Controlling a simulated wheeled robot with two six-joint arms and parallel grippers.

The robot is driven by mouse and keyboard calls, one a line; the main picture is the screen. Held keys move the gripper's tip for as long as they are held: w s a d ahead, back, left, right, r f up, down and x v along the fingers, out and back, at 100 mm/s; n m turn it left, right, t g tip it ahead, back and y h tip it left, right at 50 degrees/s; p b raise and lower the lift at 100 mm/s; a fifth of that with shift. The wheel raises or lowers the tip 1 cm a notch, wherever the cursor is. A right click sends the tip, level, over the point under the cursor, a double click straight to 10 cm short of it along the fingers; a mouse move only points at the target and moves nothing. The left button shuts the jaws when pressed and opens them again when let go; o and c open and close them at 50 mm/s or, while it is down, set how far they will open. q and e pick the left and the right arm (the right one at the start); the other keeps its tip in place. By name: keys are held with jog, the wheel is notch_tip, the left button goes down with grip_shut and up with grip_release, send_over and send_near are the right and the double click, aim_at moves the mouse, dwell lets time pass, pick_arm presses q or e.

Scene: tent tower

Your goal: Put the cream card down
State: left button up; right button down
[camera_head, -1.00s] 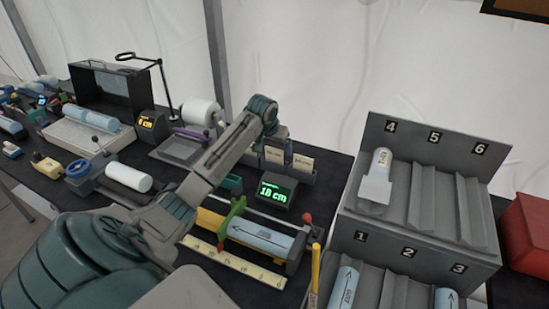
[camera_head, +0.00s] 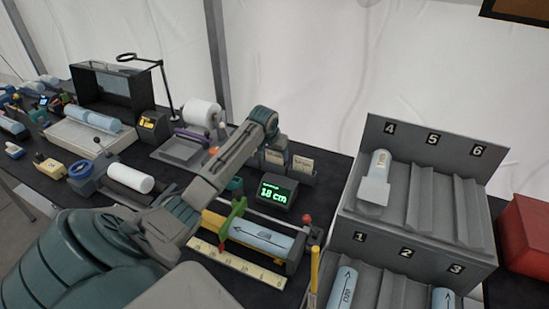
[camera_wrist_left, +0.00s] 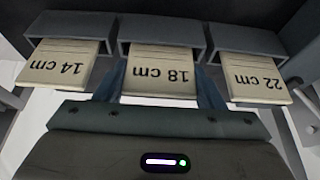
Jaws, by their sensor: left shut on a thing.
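The cream card marked 18 cm (camera_wrist_left: 160,74) is in the middle holder (camera_wrist_left: 161,30) in the left wrist view, its text upside down. My left gripper (camera_wrist_left: 161,88) is shut on it, with a blue-grey finger along each side. In the head view my left wrist is above the card row, and my arm hides the fingertips. My right gripper is not in view.
Cards marked 14 cm (camera_wrist_left: 64,62) and 22 cm (camera_wrist_left: 254,80) sit in holders on either side. A display (camera_head: 273,192) reading 18 cm stands in front of the row. A measuring rig with a blue tube (camera_head: 260,238) and a grey numbered rack (camera_head: 420,250) are nearby.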

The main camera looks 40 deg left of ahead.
pick_arm(q)
notch_tip(320, 180, up, 9)
jog(key=b, duration=0.3)
jog(key=shift+a, duration=0.1)
jog(key=s+a+p, duration=0.4)
jog(key=s+a, duration=0.5)
jog(key=s+d+r+p, duration=0.1)
jog(key=s+d+p, duration=0.1)
jog(key=s, duration=0.5)
jog(key=shift+d+p, duration=0.4)
jog(key=shift+p, duration=0.35)
jog(key=shift+f+b, duration=3.5)
jog(key=shift+f, duration=1.45)
